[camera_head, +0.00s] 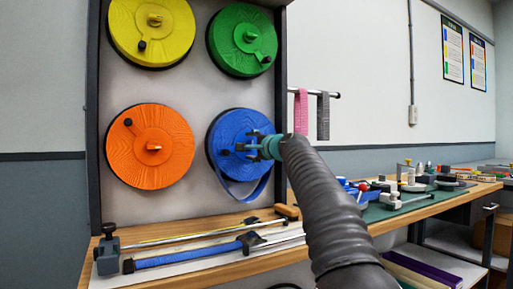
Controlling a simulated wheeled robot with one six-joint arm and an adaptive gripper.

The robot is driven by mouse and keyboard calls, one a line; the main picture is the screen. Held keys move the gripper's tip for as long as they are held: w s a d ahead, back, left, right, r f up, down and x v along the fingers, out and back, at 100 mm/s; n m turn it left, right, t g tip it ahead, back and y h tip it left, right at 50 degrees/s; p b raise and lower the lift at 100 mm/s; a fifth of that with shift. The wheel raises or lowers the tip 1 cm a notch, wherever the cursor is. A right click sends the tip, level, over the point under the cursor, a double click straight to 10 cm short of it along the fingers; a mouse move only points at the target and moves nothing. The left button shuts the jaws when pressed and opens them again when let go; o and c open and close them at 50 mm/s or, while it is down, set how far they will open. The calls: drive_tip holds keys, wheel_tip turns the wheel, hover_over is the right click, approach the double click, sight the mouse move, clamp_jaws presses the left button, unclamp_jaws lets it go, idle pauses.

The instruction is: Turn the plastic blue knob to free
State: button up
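The blue knob (227,124) is a round disc at the lower right of the grey panel. A small dark peg (225,152) shows on its left part. A blue strap (243,193) loops down below its edge. My gripper (241,147) is in front of the blue knob, at about its middle. The gripper and my arm hide the middle and right part of the knob. The fingers are small and overlap the knob, so I cannot tell whether they touch or hold anything.
Yellow (125,30), green (228,30) and orange (128,170) discs share the panel. Pink (301,110) and grey (323,115) straps hang from a rod at right. A wooden bench (180,259) below carries long bar clamps (190,258). Tools crowd the bench at right.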

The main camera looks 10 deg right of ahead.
drive_tip(key=v, duration=1.2)
drive_tip(key=shift+r, duration=0.1)
